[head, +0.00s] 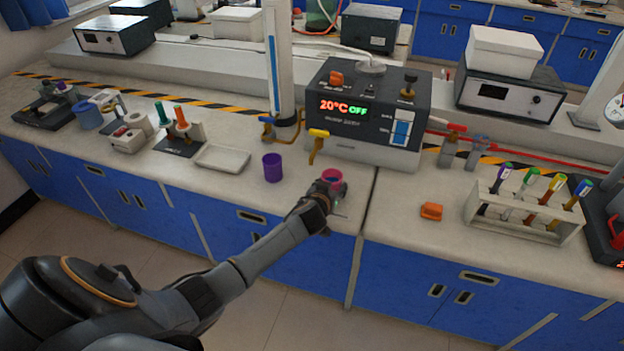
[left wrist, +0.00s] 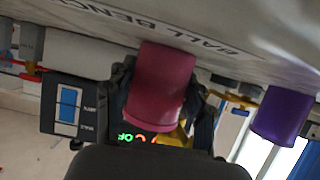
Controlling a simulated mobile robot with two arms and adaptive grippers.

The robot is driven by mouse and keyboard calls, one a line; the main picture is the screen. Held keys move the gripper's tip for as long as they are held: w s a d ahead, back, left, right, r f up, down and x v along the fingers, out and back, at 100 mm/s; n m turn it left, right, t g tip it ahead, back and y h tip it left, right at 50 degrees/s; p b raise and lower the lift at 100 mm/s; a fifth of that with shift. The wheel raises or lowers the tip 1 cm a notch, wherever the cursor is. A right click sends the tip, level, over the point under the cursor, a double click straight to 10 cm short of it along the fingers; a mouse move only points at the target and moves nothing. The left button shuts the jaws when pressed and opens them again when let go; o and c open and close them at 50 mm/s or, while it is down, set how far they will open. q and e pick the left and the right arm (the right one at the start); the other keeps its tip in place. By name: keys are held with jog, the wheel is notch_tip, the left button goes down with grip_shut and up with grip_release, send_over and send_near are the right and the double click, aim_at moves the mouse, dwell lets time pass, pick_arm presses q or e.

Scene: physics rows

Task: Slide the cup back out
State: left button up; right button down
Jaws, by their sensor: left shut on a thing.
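A pink cup (head: 332,176) stands upright near the front edge of the bench, in front of the grey bath unit. Its opening faces up and shows blue inside. My left gripper (head: 329,187) reaches in from the front and is shut on this cup. In the left wrist view the cup (left wrist: 162,82) sits between the dark fingers, and the picture is upside down. Whether its base touches the bench is hard to tell. My right gripper is not in view.
A purple cup (head: 272,167) stands to the left of the pink one. The bath unit (head: 368,115) reads 20°C OFF, and a yellow-handled tap (head: 318,145) is close behind the cups. An orange block (head: 431,211) and a tube rack (head: 525,215) are to the right, with bare bench between.

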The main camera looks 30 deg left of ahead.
aim_at(350, 200)
pick_arm(q)
jog(key=shift+w+d+f+b, duration=0.1)
jog(key=shift+w+d+b, duration=0.15)
jog(key=shift+d, duration=0.75)
jog(key=shift+w+d+r+b, duration=0.1)
jog(key=shift+d+b, duration=0.2)
jog(key=shift+d, duration=0.7)
jog(key=shift+w+d+f+b, duration=0.1)
jog(key=shift+w+d+b, duration=0.15)
jog(key=shift+d, duration=0.75)
jog(key=o, duration=0.9)
jog(key=shift+c, duration=0.2)
jog(key=shift+s, duration=0.1)
jog(key=shift+r+p+v, duration=0.2)
jog(key=shift+p+v, duration=0.8)
jog(key=shift+v, duration=0.25)
jog(key=shift+p+v, duration=2)
jog(key=shift+v, duration=1.15)
jog(key=shift+f, duration=0.1)
